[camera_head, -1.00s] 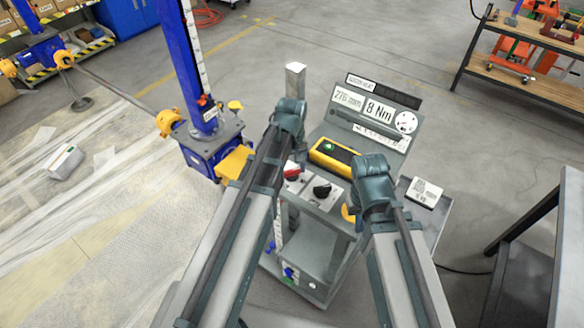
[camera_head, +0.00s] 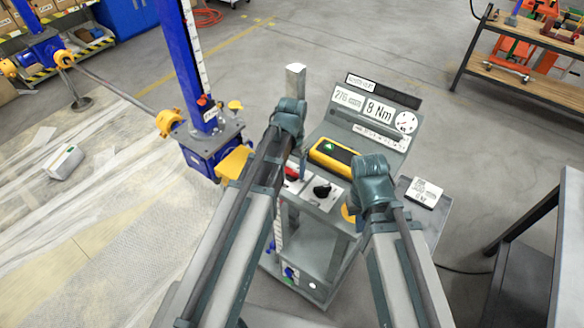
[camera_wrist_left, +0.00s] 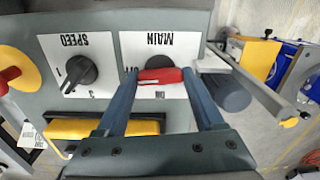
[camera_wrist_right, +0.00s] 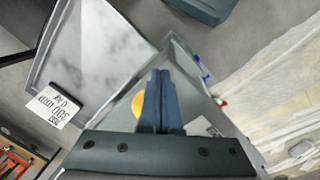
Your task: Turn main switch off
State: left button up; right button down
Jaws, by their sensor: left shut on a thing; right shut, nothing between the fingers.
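The main switch is a red handle (camera_wrist_left: 160,76) on a white plate labelled MAIN (camera_wrist_left: 145,45), upside down in the left wrist view. The handle lies across that picture between the fingers of my left gripper (camera_wrist_left: 161,80), which is shut on it. An ON mark shows below the handle and part of another mark at its left. In the head view the red handle (camera_head: 291,173) is partly hidden by my left gripper. My right gripper (camera_wrist_right: 160,74) is shut and empty, over the right side of the console.
A black SPEED knob (camera_wrist_left: 80,70) sits beside the main switch. A yellow device with a dark screen (camera_head: 334,157) lies above the panel. A blue screw jack (camera_head: 205,140) stands to the left. A white label card (camera_head: 424,192) lies on the right shelf.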

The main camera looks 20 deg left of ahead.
aim_at(292, 171)
pick_arm(q)
jog(key=shift+m, duration=0.7)
jog(key=o, duration=1.4)
jog(key=shift+r, duration=0.1)
pick_arm(e)
jog(key=shift+r, duration=0.1)
pick_arm(q)
notch_tip(292, 171, up, 14)
jog(key=p, duration=1.3)
jog(key=shift+f+p, duration=0.2)
jog(key=shift+p, duration=0.2)
pick_arm(e)
notch_tip(292, 171, up, 14)
jog(key=shift+f, duration=0.2)
